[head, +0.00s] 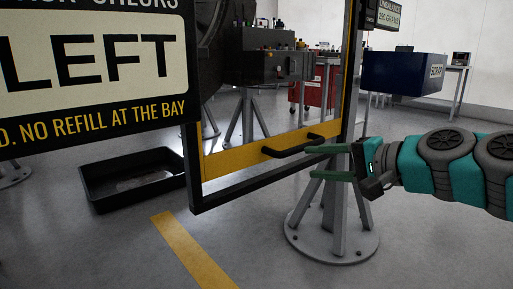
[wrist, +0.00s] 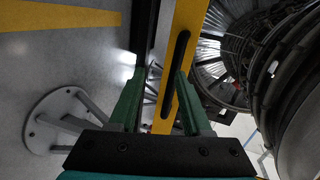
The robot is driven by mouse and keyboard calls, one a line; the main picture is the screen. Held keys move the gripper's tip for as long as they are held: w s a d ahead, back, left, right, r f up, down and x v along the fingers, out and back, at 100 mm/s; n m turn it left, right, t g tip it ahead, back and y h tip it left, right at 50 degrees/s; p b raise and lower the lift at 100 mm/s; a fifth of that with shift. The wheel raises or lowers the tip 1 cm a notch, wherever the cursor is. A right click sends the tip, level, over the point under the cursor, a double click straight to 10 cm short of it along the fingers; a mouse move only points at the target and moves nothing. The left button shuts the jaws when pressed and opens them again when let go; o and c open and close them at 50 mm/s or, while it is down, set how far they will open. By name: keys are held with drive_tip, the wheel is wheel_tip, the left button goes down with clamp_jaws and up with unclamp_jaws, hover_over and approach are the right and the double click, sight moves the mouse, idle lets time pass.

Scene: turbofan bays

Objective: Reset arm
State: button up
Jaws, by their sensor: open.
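My gripper (head: 311,161) reaches in from the right in the head view, its two green fingers apart and pointing left. In the wrist view the open fingers (wrist: 160,78) show with nothing clamped between them. The upper finger's tip is close to a black bar handle (head: 300,146) on the yellow lower rail (head: 235,161) of a black-framed panel. The handle also shows in the wrist view (wrist: 175,70), near the right finger. I cannot tell whether finger and handle touch.
A grey pedestal (head: 333,240) stands just below my gripper. A black tray (head: 130,178) lies on the floor at left, under a large sign (head: 95,75). A red cabinet (head: 318,85) and a blue bin (head: 403,73) stand behind. Floor around the yellow stripe (head: 190,250) is clear.

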drive_tip(key=s+a+f+n+g+h, duration=0.25)
drive_tip(key=s+a+f+g, duration=0.2)
drive_tip(key=f, duration=0.35)
drive_tip(key=s+a+f+n+g+h, duration=0.1)
drive_tip(key=s+a+f+n+g, duration=0.35)
drive_tip(key=f, duration=0.45)
drive_tip(key=s+d+f+n+g+h, duration=0.1)
drive_tip(key=s+d+f+g+h, duration=0.2)
drive_tip(key=s+f, duration=0.55)
drive_tip(key=s+d+f+n+g+h, duration=0.1)
drive_tip(key=s+d+f+n+h, duration=0.3)
drive_tip(key=s, duration=0.7)
wheel_tip(320, 180, up, 12)
drive_tip(key=m+y+p, duration=0.1)
drive_tip(key=m+p, duration=0.1)
drive_tip(key=p, duration=1.1)
drive_tip(key=shift+w+d+r, duration=0.2)
drive_tip(key=shift+d+r, duration=0.05)
